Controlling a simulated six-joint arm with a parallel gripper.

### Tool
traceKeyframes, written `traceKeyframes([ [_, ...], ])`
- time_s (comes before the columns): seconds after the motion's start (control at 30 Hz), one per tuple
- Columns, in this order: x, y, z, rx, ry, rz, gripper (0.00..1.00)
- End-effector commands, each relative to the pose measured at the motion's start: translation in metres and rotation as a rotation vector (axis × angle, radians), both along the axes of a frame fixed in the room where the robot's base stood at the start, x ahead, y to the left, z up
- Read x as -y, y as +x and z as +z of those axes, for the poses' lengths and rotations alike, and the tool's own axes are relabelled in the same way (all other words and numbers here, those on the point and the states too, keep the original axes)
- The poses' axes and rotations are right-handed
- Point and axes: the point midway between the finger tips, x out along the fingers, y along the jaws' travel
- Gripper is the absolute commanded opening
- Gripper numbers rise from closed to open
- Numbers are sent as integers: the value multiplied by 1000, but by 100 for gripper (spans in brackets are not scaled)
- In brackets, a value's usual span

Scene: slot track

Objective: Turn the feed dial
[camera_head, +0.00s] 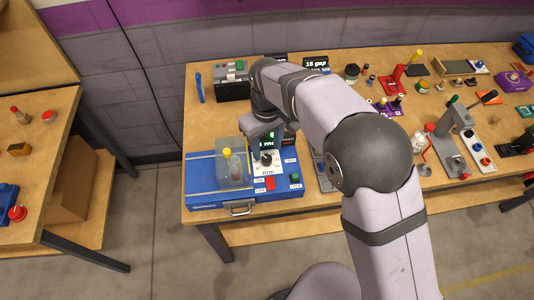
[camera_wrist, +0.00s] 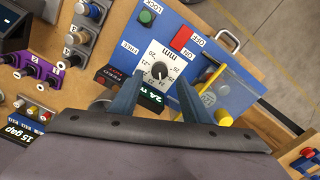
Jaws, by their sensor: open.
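The dial is a small black knob (camera_wrist: 159,69) on a white plate (camera_wrist: 152,52) with a number scale and "mm" on it. In the head view the plate (camera_head: 262,170) sits on a blue machine base, with the knob (camera_head: 266,159) on it. My gripper (camera_wrist: 158,80) is open and empty, its two blue-grey fingers pointing toward the dial. In the wrist view the knob shows between the fingertips; I cannot tell how far above it they are. A lit display (camera_wrist: 151,97) shows partly between the fingers. The fingertips are not clear in the head view.
The blue base (camera_head: 205,203) carries a red switch (camera_head: 270,183), a green button (camera_head: 295,178) and a yellow-topped post (camera_head: 227,153) by a clear cover. A dark "15 gap" sign (camera_head: 315,63) stands behind. Other fixtures crowd the wooden bench to the right.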

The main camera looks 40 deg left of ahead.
Motion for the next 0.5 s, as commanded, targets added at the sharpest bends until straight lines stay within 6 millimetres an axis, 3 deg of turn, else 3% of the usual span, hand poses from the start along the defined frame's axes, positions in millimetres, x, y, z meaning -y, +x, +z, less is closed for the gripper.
traceKeyframes([
  [0.3, 1, 0, -38, -2, -2, -1, 43],
  [0.5, 1, 0, -50, 0, 0, -1, 43],
])
